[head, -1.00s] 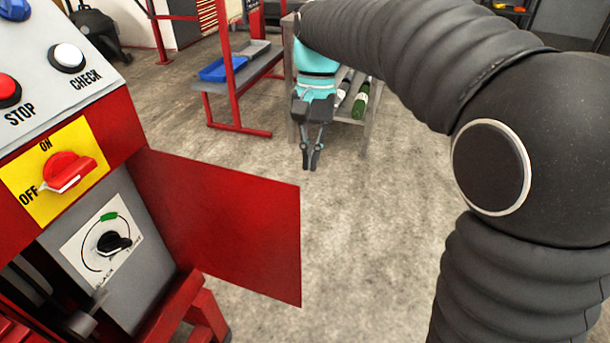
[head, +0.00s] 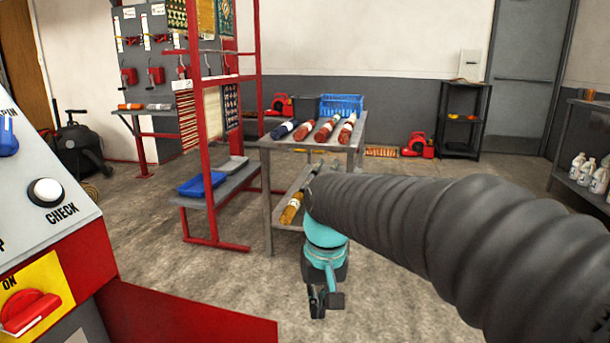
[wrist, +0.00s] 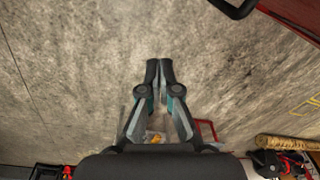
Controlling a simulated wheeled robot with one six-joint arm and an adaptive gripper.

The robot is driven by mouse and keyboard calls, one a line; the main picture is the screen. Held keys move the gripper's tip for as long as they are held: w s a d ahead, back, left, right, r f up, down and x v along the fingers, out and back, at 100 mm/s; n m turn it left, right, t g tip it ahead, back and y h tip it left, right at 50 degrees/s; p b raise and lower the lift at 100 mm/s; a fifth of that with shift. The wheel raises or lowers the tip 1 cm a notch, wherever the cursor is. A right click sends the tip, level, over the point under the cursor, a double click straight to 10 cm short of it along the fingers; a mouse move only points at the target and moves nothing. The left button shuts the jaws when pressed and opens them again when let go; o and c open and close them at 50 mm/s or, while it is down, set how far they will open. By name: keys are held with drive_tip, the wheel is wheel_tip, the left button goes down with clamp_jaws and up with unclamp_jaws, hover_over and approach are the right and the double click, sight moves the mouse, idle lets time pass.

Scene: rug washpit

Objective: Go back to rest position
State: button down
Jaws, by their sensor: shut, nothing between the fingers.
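My gripper (head: 317,303) hangs at the end of my dark ribbed arm, pointing down above the concrete floor in the head view. In the wrist view my gripper (wrist: 159,64) has its two fingers together, with nothing between them. Bare floor shows beyond the fingertips.
A red control cabinet (head: 190,318) with a white CHECK button (head: 45,192) and a red switch (head: 30,312) stands at the left. Behind my gripper is a grey table (head: 262,143) bearing rolled rugs. A red rack (head: 212,150) stands left of it. Floor between is clear.

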drive_tip(key=s+d+m+t, duration=0.1)
drive_tip(key=s+d+t, duration=0.4)
drive_tip(key=s+d, duration=0.8)
drive_tip(key=shift+s+d+f+m+h, duration=0.25)
drive_tip(key=shift+s+f+m+h, duration=0.2)
drive_tip(key=shift+s, duration=0.7)
